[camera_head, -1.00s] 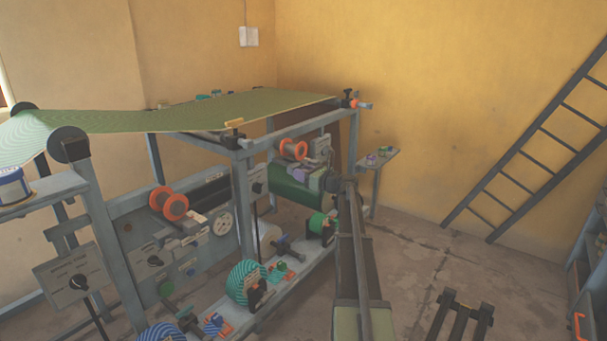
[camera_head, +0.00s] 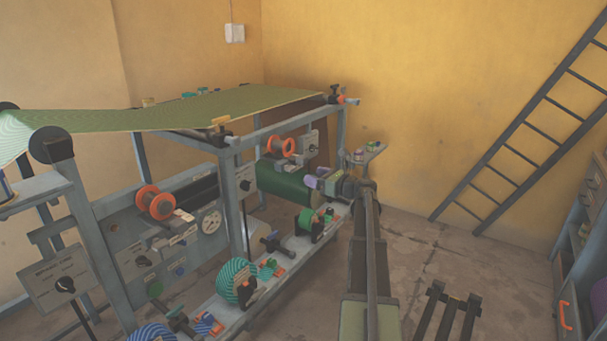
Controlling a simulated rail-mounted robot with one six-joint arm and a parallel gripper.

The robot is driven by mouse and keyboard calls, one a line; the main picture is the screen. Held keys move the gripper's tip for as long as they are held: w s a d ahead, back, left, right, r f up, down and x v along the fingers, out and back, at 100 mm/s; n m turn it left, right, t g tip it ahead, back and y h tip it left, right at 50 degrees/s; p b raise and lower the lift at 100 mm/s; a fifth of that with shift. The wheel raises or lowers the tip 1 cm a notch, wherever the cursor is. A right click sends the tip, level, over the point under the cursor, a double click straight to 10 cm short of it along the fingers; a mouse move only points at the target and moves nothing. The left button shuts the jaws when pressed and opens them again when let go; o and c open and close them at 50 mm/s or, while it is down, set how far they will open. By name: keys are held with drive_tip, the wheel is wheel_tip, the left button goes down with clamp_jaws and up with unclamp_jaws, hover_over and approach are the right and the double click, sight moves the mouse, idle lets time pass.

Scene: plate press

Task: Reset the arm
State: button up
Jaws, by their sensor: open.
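My arm reaches up from the bottom of the head view, and its wrist bends left towards the press frame. My gripper (camera_head: 315,183) is at the wrist's end, in front of the right end of the dark green roller (camera_head: 282,186). It is open, and I see nothing held in it. The fingers look small and purplish, and their exact gap is hard to make out. Whether the gripper touches the roller I cannot tell.
The press frame (camera_head: 231,205) fills the left and middle, with a green sheet (camera_head: 200,112) across its top. Spools, including an orange one (camera_head: 154,203), and knobs crowd it. A ladder (camera_head: 520,140) leans on the yellow wall at right. The floor (camera_head: 425,255) right of my arm has free room.

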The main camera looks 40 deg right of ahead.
drive_tip(key=shift+s, duration=0.25)
drive_tip(key=s+a+f+n+g, duration=0.4)
drive_tip(key=a+f+n+g, duration=0.15)
drive_tip(key=a+n, duration=0.45)
drive_tip(key=s+a+f+n+g, duration=0.45)
drive_tip(key=a+f+n, duration=0.25)
drive_tip(key=a+n, duration=0.3)
drive_tip(key=s+a+f+n+g+h, duration=0.2)
drive_tip(key=s+a+n, duration=0.2)
drive_tip(key=a, duration=0.5)
drive_tip(key=s+a+f+n+g+h, duration=0.1)
drive_tip(key=s+a+n+g, duration=0.3)
drive_tip(key=a, duration=0.6)
drive_tip(key=s+a+f+n+g+h, duration=0.15)
drive_tip(key=s+a+n, duration=0.3)
drive_tip(key=a, duration=0.45)
wheel_tip(320, 180, up, 21)
drive_tip(key=w+a+p, duration=0.1)
drive_tip(key=p, duration=2)
drive_tip(key=shift+n, duration=0.35)
